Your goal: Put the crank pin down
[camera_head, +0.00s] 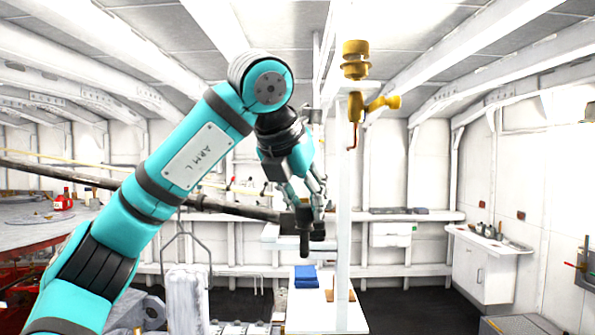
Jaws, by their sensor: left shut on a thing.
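My left arm comes in from the lower left and rises, then bends down at the wrist. My left gripper (318,203) is shut, its fingers pointing down near the middle of the picture. My right gripper is not in view.
A white post (342,240) stands just right of the gripper, with a brass fitting (356,60) above. A white cabinet (483,270) stands at right. Dark floor shows between them.

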